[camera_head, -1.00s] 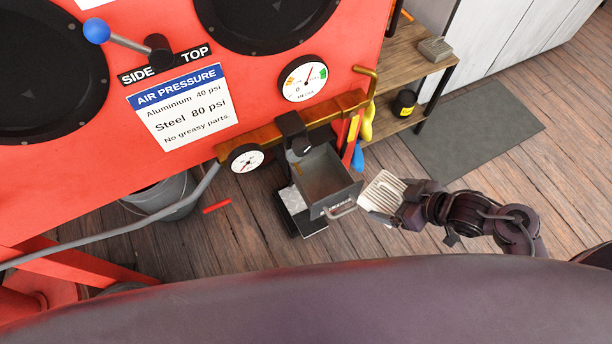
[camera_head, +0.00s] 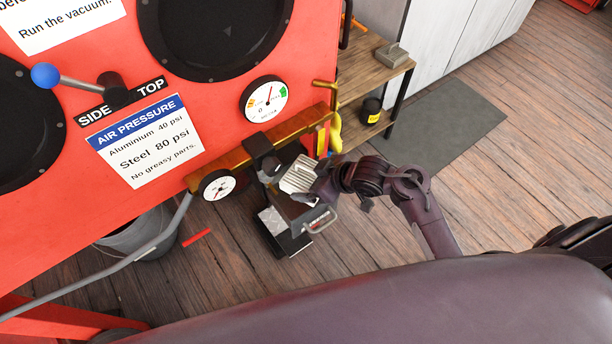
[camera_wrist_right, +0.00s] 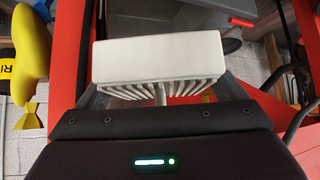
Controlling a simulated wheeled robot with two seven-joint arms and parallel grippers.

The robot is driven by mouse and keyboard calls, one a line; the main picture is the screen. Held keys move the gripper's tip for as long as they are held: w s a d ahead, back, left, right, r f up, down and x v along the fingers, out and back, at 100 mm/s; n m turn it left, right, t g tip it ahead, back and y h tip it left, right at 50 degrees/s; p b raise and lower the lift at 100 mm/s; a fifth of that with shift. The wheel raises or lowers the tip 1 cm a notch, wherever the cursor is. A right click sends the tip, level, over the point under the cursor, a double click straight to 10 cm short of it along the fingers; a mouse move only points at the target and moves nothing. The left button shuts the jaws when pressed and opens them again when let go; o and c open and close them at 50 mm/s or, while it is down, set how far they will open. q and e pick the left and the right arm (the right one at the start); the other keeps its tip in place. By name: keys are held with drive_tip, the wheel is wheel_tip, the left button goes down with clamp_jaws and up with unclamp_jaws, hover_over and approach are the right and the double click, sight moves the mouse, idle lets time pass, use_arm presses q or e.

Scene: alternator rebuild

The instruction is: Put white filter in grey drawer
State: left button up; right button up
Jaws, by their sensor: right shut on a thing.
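The white filter (camera_head: 299,174) is a pale ribbed block, held by my right gripper (camera_head: 314,182) over the open grey drawer (camera_head: 292,208). The drawer sticks out from a unit under the brass bar, with a metal handle on its front. In the right wrist view the filter (camera_wrist_right: 158,57) sits between the two fingers of the shut gripper (camera_wrist_right: 160,92), ribs facing me. The filter and gripper hide most of the drawer's inside. I cannot tell whether the filter touches the drawer. My left gripper is not in view.
A red cabinet panel with gauges (camera_head: 265,99) and the brass bar (camera_head: 235,155) stands close behind the drawer. A wooden shelf (camera_head: 372,68) is to the right. A grey bucket (camera_head: 140,234) and red stick (camera_head: 196,237) are at lower left.

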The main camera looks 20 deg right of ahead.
drive_tip(key=shift+w+a, duration=0.6)
drive_tip(key=shift+w, duration=0.05)
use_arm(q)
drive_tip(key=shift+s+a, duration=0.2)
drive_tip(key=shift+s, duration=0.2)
use_arm(e)
drive_tip(key=shift+f, duration=0.3)
drive_tip(key=shift+f, duration=0.65)
drive_tip(key=o, duration=0.8)
drive_tip(key=shift+o, duration=0.2)
drive_tip(key=shift+r, duration=0.55)
drive_tip(key=p+v, duration=0.1)
drive_tip(key=v, duration=0.2)
drive_tip(key=shift+w+r, duration=0.1)
drive_tip(key=shift+r, duration=0.05)
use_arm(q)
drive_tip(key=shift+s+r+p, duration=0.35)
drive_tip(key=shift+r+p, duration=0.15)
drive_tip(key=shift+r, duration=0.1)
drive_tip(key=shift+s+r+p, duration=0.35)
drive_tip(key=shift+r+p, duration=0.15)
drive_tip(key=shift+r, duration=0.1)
use_arm(e)
drive_tip(key=v, duration=0.9)
